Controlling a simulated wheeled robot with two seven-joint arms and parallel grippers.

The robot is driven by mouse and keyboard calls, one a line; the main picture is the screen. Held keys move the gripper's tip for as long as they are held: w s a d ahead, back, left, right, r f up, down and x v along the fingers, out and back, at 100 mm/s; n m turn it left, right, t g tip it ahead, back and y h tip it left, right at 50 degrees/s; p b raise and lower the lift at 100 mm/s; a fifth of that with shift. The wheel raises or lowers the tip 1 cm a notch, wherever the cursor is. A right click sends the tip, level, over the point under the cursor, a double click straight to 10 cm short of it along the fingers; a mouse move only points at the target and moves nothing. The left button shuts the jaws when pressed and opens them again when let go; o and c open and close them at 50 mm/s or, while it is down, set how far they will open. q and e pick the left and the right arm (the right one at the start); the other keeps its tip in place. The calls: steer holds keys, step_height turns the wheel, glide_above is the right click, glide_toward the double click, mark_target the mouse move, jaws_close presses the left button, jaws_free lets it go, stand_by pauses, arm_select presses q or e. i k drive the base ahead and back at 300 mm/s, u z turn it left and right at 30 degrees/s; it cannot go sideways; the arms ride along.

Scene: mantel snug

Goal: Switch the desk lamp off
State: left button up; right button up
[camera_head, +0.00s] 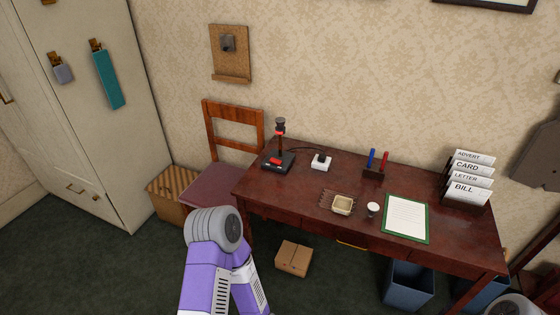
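The desk lamp (280,127) appears to be the small black stand at the back left of the dark red desk (300,188). It has a short upright post with a dark head and a red band. Its black base (283,168) carries a red part that looks like a switch. I cannot tell whether the lamp is lit. A purple and grey link of my arm rises at the bottom centre, in front of the desk and apart from the lamp. Neither gripper shows in this view.
A white socket block (321,162) with a plug and cord sits right of the lamp. A tan dish (343,204), white cup (373,209), green-edged paper (406,218), pen holder (374,173) and letter rack (466,196) stand farther right. A chair (222,186) stands left of the desk.

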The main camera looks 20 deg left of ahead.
mark_target(274, 160)
steer(key=u, duration=0.6)
steer(key=k, duration=1.35)
steer(key=u, duration=0.9)
steer(key=i, duration=1.75)
steer(key=z, duration=1.25)
steer(key=i, duration=0.6)
steer(key=z, duration=0.7)
